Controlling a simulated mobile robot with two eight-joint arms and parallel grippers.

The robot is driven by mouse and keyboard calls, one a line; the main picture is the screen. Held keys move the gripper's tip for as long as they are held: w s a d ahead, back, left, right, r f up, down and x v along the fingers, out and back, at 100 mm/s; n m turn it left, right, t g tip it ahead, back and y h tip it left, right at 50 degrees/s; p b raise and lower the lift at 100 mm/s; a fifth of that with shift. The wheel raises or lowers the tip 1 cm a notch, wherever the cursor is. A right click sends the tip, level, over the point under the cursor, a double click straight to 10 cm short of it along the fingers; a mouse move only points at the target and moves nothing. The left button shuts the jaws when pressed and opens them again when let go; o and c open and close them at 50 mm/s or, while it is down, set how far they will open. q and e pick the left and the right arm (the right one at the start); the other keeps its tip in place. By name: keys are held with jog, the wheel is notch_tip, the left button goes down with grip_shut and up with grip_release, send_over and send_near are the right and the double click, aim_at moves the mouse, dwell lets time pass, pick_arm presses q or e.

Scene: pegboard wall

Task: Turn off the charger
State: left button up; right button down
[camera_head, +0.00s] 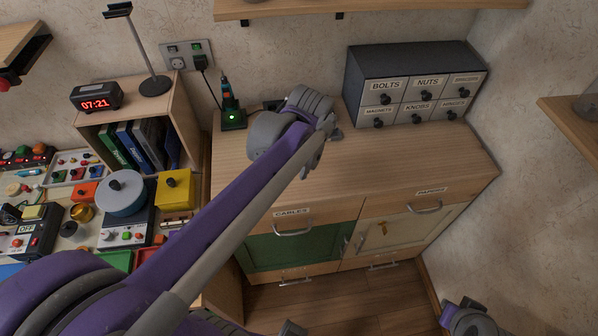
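The charger (233,118) is a small dark green block with a lit green light. It stands on the wooden cabinet top near the back left, with a tool standing upright in it. A black cable runs from it up to a plug (201,63) in the wall socket (188,55). My purple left arm reaches across the cabinet; its grey far end (300,118) is right of the charger, apart from it. I cannot make out the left gripper's fingers clearly. A grey and purple part of my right arm (470,318) shows at the bottom right; its fingers are not clear.
A drawer box (414,60) with labelled drawers stands at the back right of the cabinet top (400,160). A wooden cubby (186,95) with binders, a clock (96,96) and a stand is at left. A cluttered table lies further left. The cabinet top's right front is clear.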

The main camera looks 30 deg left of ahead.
pick_arm(q)
jog(key=shift+s+d+f+n+t, duration=0.15)
jog(key=shift+s+d+n+t, duration=0.15)
jog(key=shift+s+d, duration=0.4)
jog(key=shift+s+a, duration=0.1)
